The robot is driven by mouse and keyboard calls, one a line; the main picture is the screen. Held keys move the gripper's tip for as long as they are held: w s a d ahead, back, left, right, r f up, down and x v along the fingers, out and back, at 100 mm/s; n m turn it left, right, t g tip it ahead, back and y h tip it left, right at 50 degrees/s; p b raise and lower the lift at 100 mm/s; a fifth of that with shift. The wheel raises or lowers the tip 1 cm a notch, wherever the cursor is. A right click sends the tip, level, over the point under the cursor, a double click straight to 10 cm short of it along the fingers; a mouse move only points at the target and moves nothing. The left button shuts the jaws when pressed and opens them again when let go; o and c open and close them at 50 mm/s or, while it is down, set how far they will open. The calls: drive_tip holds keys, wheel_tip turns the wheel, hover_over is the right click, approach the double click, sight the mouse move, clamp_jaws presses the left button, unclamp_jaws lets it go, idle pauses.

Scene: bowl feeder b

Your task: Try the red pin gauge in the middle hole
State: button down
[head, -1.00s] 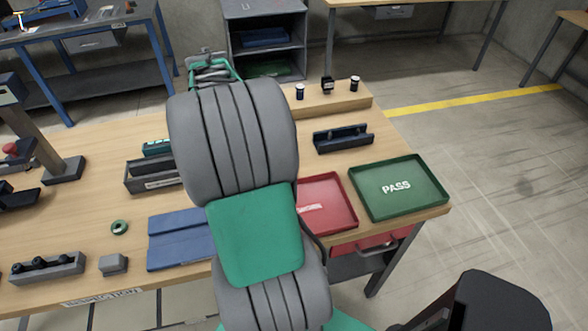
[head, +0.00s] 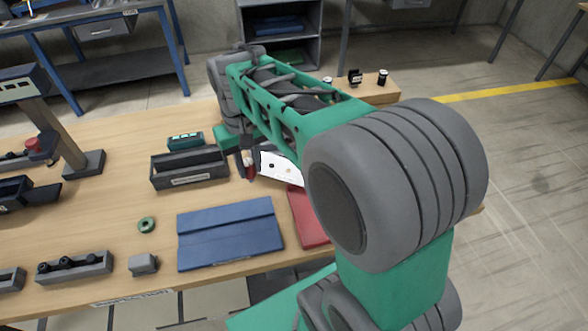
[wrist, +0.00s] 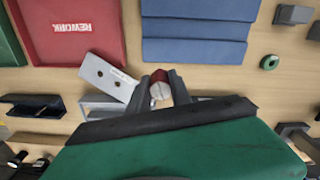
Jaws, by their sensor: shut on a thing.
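My gripper (head: 247,168) is shut on the red pin gauge (head: 251,168), above the table. In the wrist view, my gripper (wrist: 160,92) has the red pin gauge (wrist: 159,75) between its fingers, with a red part and a pale part showing. The pale block with holes (head: 287,176) is just right of the gripper in the head view. In the wrist view the block (wrist: 104,78) is left of the fingers, and the pin looks apart from it. Two holes show on its face; I cannot tell which is the middle one.
The blue mat (head: 228,238) lies in front. The red REWORK tray (wrist: 80,58) is partly hidden by my arm in the head view. A dark bin (head: 190,170) stands left of the gripper. A green ring (head: 146,224) and a grey block (head: 143,263) lie further left.

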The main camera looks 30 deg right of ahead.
drive_tip(key=shift+d, duration=0.1)
drive_tip(key=shift+r+p, duration=1.9)
drive_tip(key=shift+r, duration=0.7)
drive_tip(key=shift+f, duration=0.1)
drive_tip(key=w+d+f+b, duration=0.1)
drive_tip(key=w+d+f, duration=0.2)
drive_tip(key=d, duration=0.8)
drive_tip(key=shift+d+f+b, duration=0.4)
drive_tip(key=shift+f, duration=0.75)
drive_tip(key=shift+f+b, duration=1.7)
drive_tip(key=shift+f, duration=1)
